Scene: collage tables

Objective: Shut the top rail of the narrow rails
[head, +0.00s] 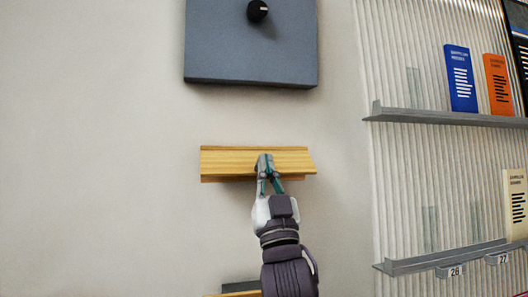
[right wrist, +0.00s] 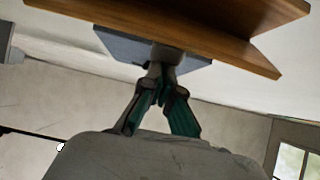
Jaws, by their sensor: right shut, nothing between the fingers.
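A narrow wooden rail (head: 225,161) is fixed to the wall in the middle of the head view, above a second wooden piece. In the right wrist view the rail (right wrist: 225,40) crosses the top; its two boards stand apart at the right end, leaving a V-shaped gap. My right gripper (head: 265,162) is shut and empty, with its fingertips in front of the rail's middle. In the right wrist view the gripper (right wrist: 162,72) points up at the rail's underside; I cannot tell whether it touches. My left gripper is not in view.
A grey panel (head: 235,45) with a black knob (head: 257,11) is above the rail. A lower wooden rail (head: 230,294) shows partly at the bottom edge. Grey shelves (head: 430,116) with booklets stand at the right. The wall (head: 100,160) at the left is bare.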

